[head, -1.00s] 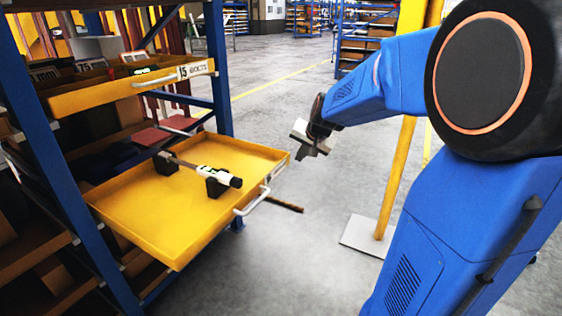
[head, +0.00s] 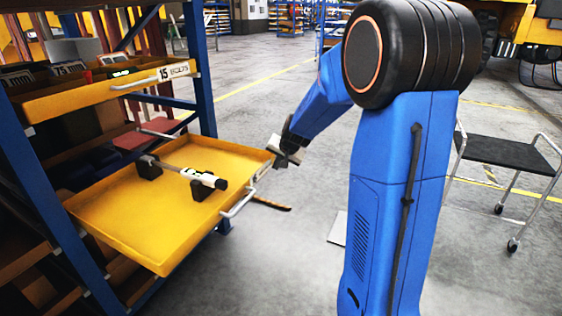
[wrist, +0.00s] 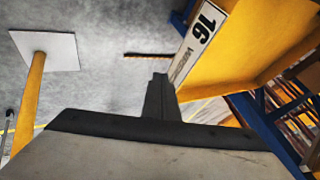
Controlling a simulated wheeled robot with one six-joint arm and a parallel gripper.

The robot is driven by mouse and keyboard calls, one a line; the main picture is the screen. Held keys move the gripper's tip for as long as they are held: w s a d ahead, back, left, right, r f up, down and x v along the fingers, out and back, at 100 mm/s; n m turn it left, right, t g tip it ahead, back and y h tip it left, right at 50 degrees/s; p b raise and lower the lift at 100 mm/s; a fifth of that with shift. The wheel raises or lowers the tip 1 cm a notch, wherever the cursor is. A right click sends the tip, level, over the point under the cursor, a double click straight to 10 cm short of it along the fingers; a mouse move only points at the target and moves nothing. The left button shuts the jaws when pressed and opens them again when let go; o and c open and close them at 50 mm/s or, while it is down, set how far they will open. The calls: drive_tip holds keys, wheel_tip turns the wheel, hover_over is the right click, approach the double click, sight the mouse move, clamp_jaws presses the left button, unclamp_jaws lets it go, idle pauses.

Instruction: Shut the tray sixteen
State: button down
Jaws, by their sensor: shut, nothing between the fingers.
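The yellow tray sixteen (head: 120,225) is pulled well out of the blue rack in the head view, with a white bar handle (head: 238,203) on its front. A measuring tool (head: 190,173) rests in it on two black blocks. In the wrist view the tray's front label (wrist: 200,40) reads 16; its smaller lettering is hard to read. My gripper (head: 285,157) is beside the far end of the tray's front. In the wrist view my gripper's fingers (wrist: 158,95) are together, empty, close to the label; I cannot tell whether they touch it.
Tray 15, labelled bolts (head: 110,88), sits above in the blue rack (head: 200,80). A black-seated wheeled frame (head: 505,155) stands at the right. A yellow post on a white plate (wrist: 45,50) shows in the wrist view. Grey floor lies open before the tray.

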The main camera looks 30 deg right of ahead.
sight(265, 165)
drive_tip(key=shift+w+a+r, duration=0.15)
drive_tip(key=shift+w+a, duration=0.9)
drive_tip(key=shift+w, duration=0.3)
drive_tip(key=shift+w+a, duration=0.25)
drive_tip(key=shift+w, duration=0.1)
drive_tip(key=w+a, duration=0.7)
drive_tip(key=w, duration=0.2)
drive_tip(key=w+a, duration=0.7)
drive_tip(key=w, duration=0.3)
drive_tip(key=w+a, duration=0.7)
drive_tip(key=w, duration=0.3)
drive_tip(key=shift+w+a, duration=0.15)
drive_tip(key=shift+a, duration=0.05)
drive_tip(key=shift+w+a+r, duration=0.1)
drive_tip(key=shift+w+a, duration=0.1)
drive_tip(key=shift+w, duration=0.15)
drive_tip(key=shift+a+r, duration=0.1)
